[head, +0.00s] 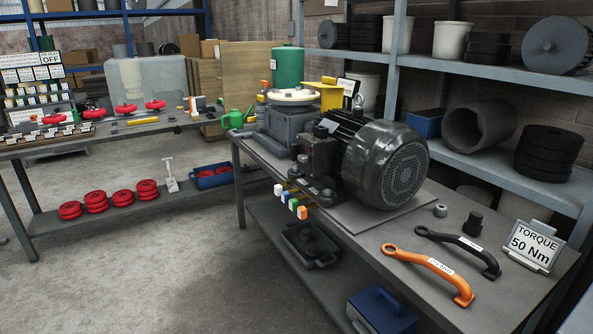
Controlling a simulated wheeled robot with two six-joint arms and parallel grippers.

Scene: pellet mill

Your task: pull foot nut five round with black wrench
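The black wrench (489,260) lies on the right part of the grey workbench, with a ring at its left end and a white label on its bar whose text is too small to read. The large dark motor (378,165) stands on the same bench to the left of the wrench. A foot nut (327,194) shows at the motor's near left base; I cannot tell which foot nut is number five. Neither of my grippers is in view.
An orange wrench (431,265) lies in front of the black one. A sign (535,247) reading "TORQUE 50 Nm" stands at the right. A black socket-like piece (473,224) and a grey ring (440,210) stand behind the wrenches. Shelves (490,72) rise behind the bench.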

